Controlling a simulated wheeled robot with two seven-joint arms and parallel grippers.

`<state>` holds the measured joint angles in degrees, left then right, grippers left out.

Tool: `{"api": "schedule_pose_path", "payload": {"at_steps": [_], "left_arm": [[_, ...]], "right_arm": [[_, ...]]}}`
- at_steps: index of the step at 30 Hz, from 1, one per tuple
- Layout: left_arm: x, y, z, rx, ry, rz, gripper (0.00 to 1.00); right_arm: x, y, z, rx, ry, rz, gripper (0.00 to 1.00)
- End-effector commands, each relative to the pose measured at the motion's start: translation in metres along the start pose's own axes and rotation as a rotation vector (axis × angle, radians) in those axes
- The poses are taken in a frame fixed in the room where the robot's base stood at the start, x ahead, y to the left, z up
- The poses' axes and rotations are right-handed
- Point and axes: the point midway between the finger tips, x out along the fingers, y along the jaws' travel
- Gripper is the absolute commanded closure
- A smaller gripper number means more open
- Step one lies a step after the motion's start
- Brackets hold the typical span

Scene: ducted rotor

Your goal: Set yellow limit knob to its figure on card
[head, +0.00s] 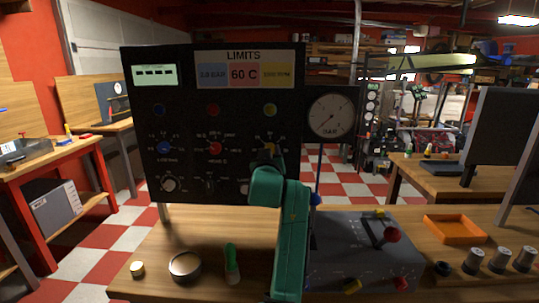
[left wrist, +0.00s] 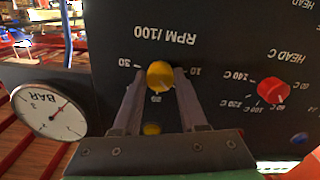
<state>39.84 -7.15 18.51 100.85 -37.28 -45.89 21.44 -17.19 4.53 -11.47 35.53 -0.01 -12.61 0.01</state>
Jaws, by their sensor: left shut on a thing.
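The yellow limit knob (left wrist: 160,75) sits on the black panel, with RPM/100 lettering and figures 10, 20 and 30 around it, upside down in the left wrist view. My left gripper (left wrist: 159,80) is shut on it, one finger on each side. Its pointer direction is not clear. In the head view my left gripper (head: 270,150) is at the panel and hides most of the knob. The limits card (head: 245,72) is at the panel's top, with blue, pink and yellow fields. Pink reads 60 C; the yellow RPM figure is too small to read surely. My right gripper is not in view.
The red knob (left wrist: 273,90) is beside the yellow one, and a blue knob (head: 164,147) is further left in the head view. A dial gauge (head: 332,116) is at the panel's right. A grey lever box (head: 350,250) and an orange tray (head: 454,229) stand on the bench.

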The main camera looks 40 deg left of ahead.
Motion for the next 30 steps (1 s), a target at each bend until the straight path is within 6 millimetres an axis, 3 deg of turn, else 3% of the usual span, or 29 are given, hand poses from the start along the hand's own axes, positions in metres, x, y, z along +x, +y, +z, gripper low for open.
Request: {"api": "schedule_pose_path", "payload": {"at_steps": [19,20,22,30], "left_arm": [[0.0004,-0.0005,0.0034,-0.063,-0.009,-0.002,1.00],[0.0004,-0.0005,0.0034,-0.063,-0.009,-0.002,0.55],[0.0003,-0.0005,0.0029,-0.062,-0.007,-0.002,0.28],[0.0001,-0.0003,0.0012,-0.062,-0.003,-0.001,0.28]], "right_arm": [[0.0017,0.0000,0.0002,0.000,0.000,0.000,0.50],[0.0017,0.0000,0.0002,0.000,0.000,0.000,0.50],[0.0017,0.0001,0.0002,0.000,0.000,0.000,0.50],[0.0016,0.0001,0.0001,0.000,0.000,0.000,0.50]]}}
